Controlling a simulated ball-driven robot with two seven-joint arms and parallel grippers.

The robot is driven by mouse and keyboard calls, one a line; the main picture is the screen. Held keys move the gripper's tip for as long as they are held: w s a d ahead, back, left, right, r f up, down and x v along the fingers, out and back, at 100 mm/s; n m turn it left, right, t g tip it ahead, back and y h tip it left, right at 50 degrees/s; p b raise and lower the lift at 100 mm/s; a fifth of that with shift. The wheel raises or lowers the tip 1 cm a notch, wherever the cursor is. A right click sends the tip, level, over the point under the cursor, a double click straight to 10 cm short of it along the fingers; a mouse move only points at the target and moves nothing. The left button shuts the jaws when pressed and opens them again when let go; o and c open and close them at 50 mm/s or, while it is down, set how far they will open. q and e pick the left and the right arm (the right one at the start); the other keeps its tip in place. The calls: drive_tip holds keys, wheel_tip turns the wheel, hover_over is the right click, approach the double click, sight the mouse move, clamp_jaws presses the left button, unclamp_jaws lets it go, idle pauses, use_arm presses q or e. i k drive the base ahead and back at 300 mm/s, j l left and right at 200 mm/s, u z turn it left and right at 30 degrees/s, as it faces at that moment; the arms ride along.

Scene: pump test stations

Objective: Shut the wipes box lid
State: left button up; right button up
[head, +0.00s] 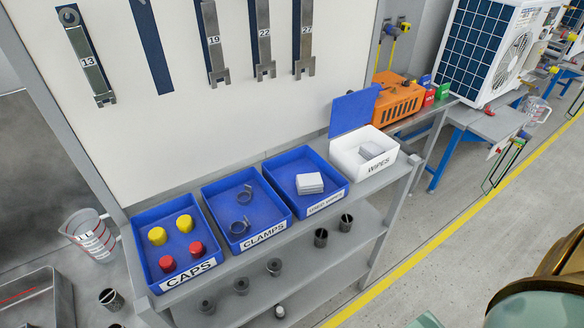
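The white wipes box (345,158), labelled WIPES, stands at the right end of the shelf. Its blue lid (353,110) is open and stands up at the back left of the box. A grey-white folded wipe (370,150) shows inside. Neither of my grippers can be made out in the head view. Green and bronze rounded parts at the bottom right corner look like parts of my own body, with no fingers visible on them.
Left of the wipes box stand blue bins for used wipes (328,203), clamps (262,238) and caps (196,275). An orange case (398,98) stands behind it on the right. Wrenches (213,45) hang above. The floor (440,235) at right is clear.

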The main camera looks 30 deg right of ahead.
sight(352, 111)
drive_tip(key=k+l+z, duration=0.1)
drive_tip(key=z, duration=1.25)
drive_tip(key=i+l, duration=0.1)
drive_tip(key=l, duration=0.25)
